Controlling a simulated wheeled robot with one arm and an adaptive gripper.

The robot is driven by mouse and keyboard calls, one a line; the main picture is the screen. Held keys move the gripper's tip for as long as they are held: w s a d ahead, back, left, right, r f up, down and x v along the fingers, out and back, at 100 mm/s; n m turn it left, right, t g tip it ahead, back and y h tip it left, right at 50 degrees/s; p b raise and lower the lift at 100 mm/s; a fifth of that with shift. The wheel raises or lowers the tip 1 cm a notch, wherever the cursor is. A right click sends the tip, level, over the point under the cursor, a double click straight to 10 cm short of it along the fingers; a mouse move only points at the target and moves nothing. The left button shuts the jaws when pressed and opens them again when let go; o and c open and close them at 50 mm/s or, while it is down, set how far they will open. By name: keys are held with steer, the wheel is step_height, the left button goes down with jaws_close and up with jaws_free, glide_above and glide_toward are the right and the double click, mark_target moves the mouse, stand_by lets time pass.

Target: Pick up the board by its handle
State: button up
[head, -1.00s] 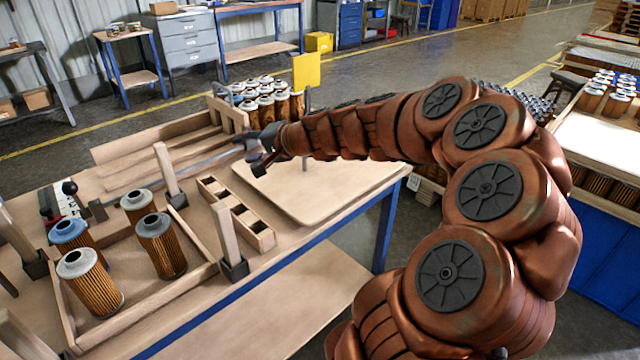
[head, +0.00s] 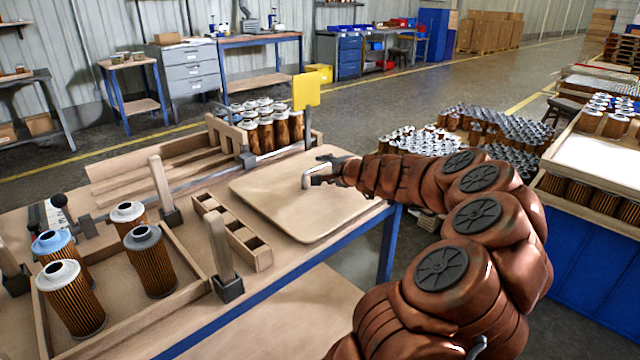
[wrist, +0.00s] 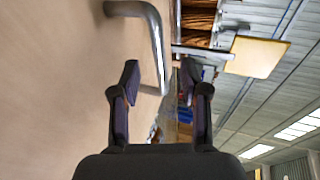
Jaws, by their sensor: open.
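The board (head: 290,205) is a flat, light wooden panel with rounded corners, lying on the workbench. Its handle (head: 306,181) is a bent grey metal bar standing up from the board. In the wrist view the handle (wrist: 156,45) rises from the board's face (wrist: 50,90), and its bar runs down toward the space between my fingers. My gripper (head: 322,170) is at the handle, above the board. In the wrist view my gripper (wrist: 160,85) has its two dark fingers apart, one on each side of the bar's end; contact cannot be told.
Several filter cartridges (head: 270,130) stand behind the board, near a yellow plate (head: 306,90) on a post. A slotted wooden block (head: 232,232) lies left of the board. A wooden tray (head: 150,318) with filter cartridges and upright posts (head: 218,250) is at the front left.

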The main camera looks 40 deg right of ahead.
mark_target(321, 168)
steer(key=shift+x, duration=1.9)
steer(key=shift+d, duration=0.1)
jaws_close()
